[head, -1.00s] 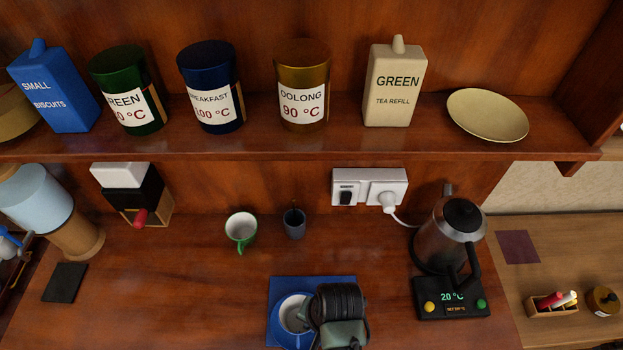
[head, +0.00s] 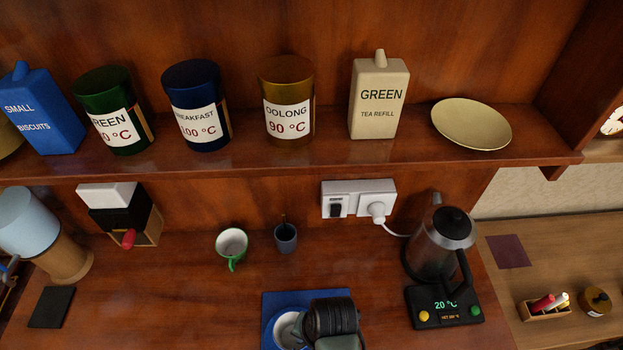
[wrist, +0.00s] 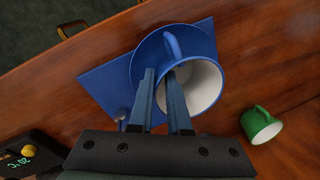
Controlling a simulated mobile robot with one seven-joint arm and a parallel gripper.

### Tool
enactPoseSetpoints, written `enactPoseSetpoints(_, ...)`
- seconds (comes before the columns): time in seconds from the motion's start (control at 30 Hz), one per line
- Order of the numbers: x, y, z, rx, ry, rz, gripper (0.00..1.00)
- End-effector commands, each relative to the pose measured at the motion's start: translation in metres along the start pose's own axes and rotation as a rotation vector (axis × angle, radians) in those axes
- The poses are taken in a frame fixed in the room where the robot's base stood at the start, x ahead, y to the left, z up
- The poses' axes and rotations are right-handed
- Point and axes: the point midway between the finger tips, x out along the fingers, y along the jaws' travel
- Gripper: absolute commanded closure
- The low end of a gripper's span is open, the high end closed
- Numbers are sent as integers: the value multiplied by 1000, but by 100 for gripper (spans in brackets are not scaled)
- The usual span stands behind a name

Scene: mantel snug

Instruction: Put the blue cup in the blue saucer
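The blue cup (wrist: 203,42), white inside, shows in the wrist view, over the blue saucer (wrist: 146,58). It appears to stand in the saucer. The saucer is on a blue square mat (wrist: 104,80). In the head view my gripper hides the right side of the cup (head: 287,328) and part of the saucer. My gripper (wrist: 160,71) is at the cup's handle side. Its fingers stand apart with a gap between them, and one fingertip overlaps the cup's rim. Whether the fingers touch the cup cannot be told.
A green cup (head: 232,243) and a small grey-blue cup (head: 286,238) stand behind the mat. A kettle (head: 440,245) stands on its base to the right. A shelf (head: 300,160) with canisters and a cream dish (head: 471,124) hangs above.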

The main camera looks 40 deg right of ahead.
Motion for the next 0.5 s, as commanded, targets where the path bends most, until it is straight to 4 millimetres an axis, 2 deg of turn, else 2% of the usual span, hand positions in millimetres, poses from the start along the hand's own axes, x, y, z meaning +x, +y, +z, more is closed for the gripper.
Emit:
enactPoseSetpoints(0.3, -65, -1, -1, 0, 6, -3, 84)
enactPoseSetpoints(0.5, -98, 0, -1, 1, 3, -2, 84)
